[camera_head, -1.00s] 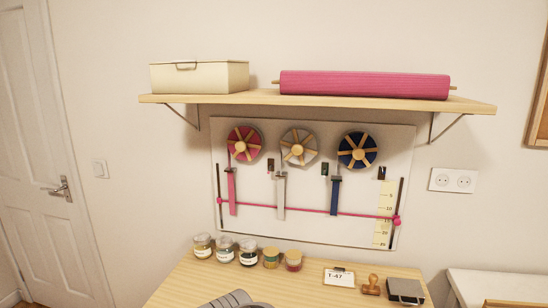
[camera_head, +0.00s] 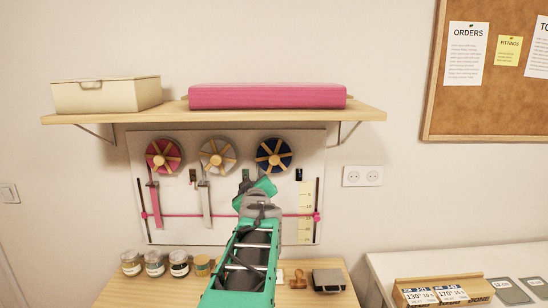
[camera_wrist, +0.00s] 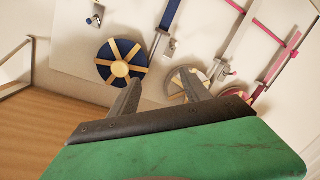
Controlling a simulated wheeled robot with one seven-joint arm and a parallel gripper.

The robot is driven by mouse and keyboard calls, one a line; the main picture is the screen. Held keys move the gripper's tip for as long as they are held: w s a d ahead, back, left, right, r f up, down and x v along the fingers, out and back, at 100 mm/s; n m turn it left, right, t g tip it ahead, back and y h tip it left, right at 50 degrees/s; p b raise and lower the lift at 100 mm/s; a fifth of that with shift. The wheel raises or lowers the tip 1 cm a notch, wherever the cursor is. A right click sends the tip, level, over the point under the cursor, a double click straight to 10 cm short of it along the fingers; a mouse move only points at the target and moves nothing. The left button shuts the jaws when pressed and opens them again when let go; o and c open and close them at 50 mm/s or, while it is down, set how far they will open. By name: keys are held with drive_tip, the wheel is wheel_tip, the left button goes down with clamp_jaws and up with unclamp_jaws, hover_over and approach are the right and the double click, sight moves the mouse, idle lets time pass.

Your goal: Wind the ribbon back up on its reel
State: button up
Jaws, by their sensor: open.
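Three reels hang on a white wall board: a pink one (camera_head: 164,155), a grey-white one (camera_head: 217,154) and a navy one (camera_head: 273,154), each with wooden spokes and a hub. A pink ribbon (camera_head: 155,198) and a grey-white ribbon (camera_head: 206,205) hang below theirs. The navy ribbon is hidden behind my arm in the head view but shows in the wrist view (camera_wrist: 169,14). My gripper (camera_head: 258,186) is in front of the board, below the navy reel. In the wrist view its fingers (camera_wrist: 160,76) are open and empty, with the navy reel (camera_wrist: 122,63) by the left finger.
A shelf (camera_head: 215,117) above the reels carries a cream box (camera_head: 106,96) and a pink fabric roll (camera_head: 266,96). A pink cord (camera_head: 182,215) crosses the board low down. Jars (camera_head: 154,263), a wooden stamp (camera_head: 298,280) and a dark box (camera_head: 328,281) stand on the table below.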

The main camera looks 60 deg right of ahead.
drive_tip(key=g+h, duration=0.1)
drive_tip(key=h, duration=0.1)
approach(275, 161)
drive_tip(key=p+x, duration=0.3)
drive_tip(key=x, duration=0.5)
drive_tip(key=shift+w+d, duration=0.1)
drive_tip(key=shift+d, duration=0.05)
clamp_jaws()
